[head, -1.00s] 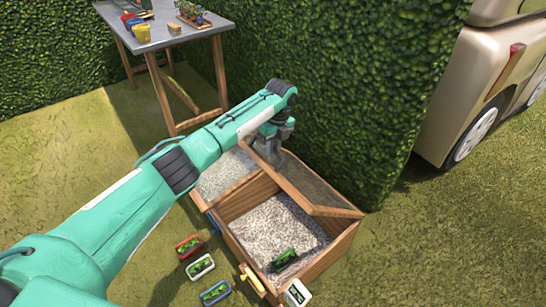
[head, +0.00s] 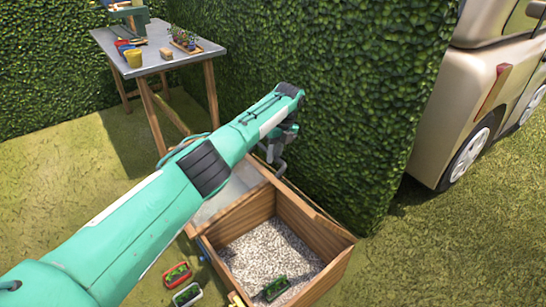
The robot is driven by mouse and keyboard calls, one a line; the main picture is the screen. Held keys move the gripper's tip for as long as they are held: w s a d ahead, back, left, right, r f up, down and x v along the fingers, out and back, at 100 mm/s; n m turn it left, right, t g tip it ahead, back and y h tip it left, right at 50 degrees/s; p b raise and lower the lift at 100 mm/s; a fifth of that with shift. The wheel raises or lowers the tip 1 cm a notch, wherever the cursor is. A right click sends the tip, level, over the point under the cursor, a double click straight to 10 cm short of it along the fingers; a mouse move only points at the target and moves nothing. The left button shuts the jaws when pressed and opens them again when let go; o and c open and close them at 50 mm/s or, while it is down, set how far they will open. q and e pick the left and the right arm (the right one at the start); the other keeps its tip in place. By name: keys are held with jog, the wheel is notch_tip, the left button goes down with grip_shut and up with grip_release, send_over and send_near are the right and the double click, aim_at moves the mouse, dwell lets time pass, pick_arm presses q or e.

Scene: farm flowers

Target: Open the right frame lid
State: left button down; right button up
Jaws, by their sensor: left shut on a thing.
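The wooden frame box (head: 207,243) stands on the grass against the hedge. Its right compartment is uncovered and shows pale gravel (head: 262,250) inside. The right frame lid (head: 318,208) shows only as a thin wooden edge along the back of the box, swung up and back. My left gripper (head: 275,160) is at the back left end of this lid and is shut, apparently on the lid's edge; the arm and wrist partly hide the contact. My right gripper is not in view.
A small dark seedling tray (head: 276,288) lies on the gravel. Red (head: 177,274) and white (head: 187,294) seedling trays stand on the grass left of the box. A work table (head: 190,58) stands behind. The hedge (head: 345,110) closely backs the box; a car (head: 490,90) is at right.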

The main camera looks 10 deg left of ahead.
pick_arm(q)
jog(key=shift+s+d+f, duration=0.1)
jog(key=shift+d+f, duration=0.3)
jog(key=shift+d, duration=0.05)
jog(key=c, duration=1.8)
grip_release()
jog(key=o, duration=0.4)
jog(key=shift+w+d+f, duration=0.15)
jog(key=shift+w+f, duration=0.05)
jog(key=shift+w, duration=0.15)
jog(key=shift+a+r, duration=0.2)
jog(key=shift+r, duration=0.1)
jog(key=v, duration=0.7)
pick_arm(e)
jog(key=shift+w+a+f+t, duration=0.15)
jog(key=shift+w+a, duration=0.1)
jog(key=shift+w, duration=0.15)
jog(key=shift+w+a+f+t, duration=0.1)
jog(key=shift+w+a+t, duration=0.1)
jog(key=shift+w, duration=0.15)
pick_arm(q)
jog(key=shift+d+r, duration=0.1)
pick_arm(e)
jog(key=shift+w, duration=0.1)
